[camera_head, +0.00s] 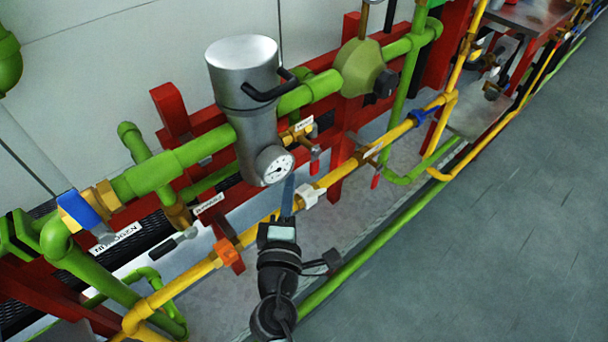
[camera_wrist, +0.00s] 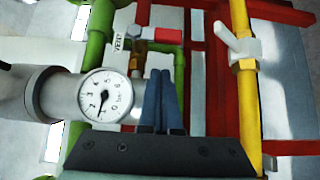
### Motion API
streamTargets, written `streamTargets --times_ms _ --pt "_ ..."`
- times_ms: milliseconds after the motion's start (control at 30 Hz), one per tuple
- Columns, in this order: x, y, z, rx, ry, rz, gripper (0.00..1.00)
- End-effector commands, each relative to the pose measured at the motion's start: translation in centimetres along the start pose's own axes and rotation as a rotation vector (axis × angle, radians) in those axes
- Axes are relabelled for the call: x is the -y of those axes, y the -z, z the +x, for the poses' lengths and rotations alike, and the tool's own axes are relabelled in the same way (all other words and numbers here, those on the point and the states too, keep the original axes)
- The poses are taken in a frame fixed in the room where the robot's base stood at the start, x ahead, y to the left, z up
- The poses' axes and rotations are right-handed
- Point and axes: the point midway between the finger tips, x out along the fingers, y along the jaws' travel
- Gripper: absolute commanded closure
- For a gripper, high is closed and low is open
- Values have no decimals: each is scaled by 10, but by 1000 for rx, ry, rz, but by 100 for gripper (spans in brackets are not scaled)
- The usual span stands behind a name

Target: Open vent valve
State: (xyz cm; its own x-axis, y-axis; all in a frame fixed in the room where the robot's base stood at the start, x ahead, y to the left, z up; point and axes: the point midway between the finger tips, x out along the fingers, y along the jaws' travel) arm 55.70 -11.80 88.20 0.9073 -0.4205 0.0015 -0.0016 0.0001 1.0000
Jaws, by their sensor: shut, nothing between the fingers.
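The vent valve is a small brass valve (camera_head: 293,137) with a red handle (camera_head: 315,160), beside the gauge cylinder in the head view. My gripper (camera_head: 289,180) is below and in front of the valve in the head view. Its blue fingers (camera_wrist: 159,74) are shut together and empty in the wrist view. The fingertips appear just below the red handle in that picture; a gap in depth cannot be judged.
A grey cylinder (camera_head: 243,75) with a round dial gauge (camera_head: 274,165) stands close left of my fingers. A yellow pipe (camera_head: 340,172) with a white handle (camera_head: 311,193) runs close to my gripper. Red frame posts and green pipes surround the valve. Open floor (camera_head: 490,230) lies right.

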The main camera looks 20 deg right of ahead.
Motion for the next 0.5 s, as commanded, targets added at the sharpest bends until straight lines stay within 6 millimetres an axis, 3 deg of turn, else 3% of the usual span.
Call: streamTargets --times_ms 133,500 --pt "-1 -18 14 6 2 -1 100" --pt "1 -25 21 3 2 0 100"
